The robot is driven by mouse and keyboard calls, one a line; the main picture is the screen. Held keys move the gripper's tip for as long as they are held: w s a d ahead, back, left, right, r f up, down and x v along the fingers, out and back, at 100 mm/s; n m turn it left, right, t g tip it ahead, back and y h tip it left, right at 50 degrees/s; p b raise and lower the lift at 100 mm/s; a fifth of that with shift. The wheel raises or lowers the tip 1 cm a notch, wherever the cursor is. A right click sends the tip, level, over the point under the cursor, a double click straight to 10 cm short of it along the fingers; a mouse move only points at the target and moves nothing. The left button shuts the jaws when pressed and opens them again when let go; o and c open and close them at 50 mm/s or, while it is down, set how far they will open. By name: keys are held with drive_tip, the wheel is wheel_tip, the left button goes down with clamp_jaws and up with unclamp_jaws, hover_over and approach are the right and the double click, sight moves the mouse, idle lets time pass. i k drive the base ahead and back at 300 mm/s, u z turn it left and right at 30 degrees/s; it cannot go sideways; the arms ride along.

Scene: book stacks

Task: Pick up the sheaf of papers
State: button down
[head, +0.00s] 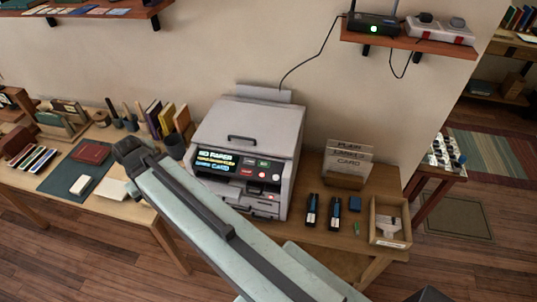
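A flat pale sheet or thin stack of papers (111,190) lies on the left wooden table, partly covered by my arm; I cannot tell if it is the sheaf. Several paper sheets stand upright in a holder marked plain, lined and card (347,164), right of the printer. My pale arm crosses the view from the lower right up to a dark joint over the left table. My gripper's fingers do not show.
A large grey printer (247,140) stands at the middle. A green mat (62,182) with a red book (91,152) lies left. Two dark staplers and a wooden tray (390,241) sit right of the printer. A wall shelf (406,41) holds a router.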

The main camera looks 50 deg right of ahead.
sight(333, 163)
drive_tip(key=z, duration=0.55)
drive_tip(key=k, duration=1)
drive_tip(key=z, duration=0.5)
